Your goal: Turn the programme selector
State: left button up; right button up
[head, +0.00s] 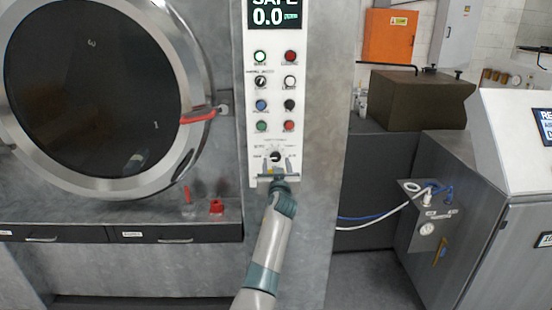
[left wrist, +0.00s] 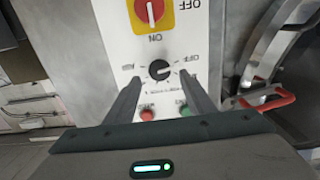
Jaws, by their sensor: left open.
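A black rotary knob (head: 275,156) with a printed dial sits low on the white control panel (head: 254,138). In the left wrist view the knob (left wrist: 159,69) shows upside down between and just beyond my fingertips. A smaller black-and-white rotary switch (head: 260,82) sits higher on the panel. The lettering is too small to tell which is the programme selector. My left gripper (head: 278,170) is just below the lower knob; its two fingers (left wrist: 160,80) are open and empty, one to each side, with no clear contact. My right gripper is not in view.
A red and yellow ON/OFF switch (left wrist: 150,12) lies beyond the knob, mostly hidden by my gripper in the head view. Push buttons (head: 261,126) sit above the knob. The round door (head: 200,116) with its red handle is to the left.

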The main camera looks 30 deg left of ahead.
aim_at(276, 157)
pick_arm(q)
jog(key=shift+x, duration=1.7)
jog(key=c, duration=1)
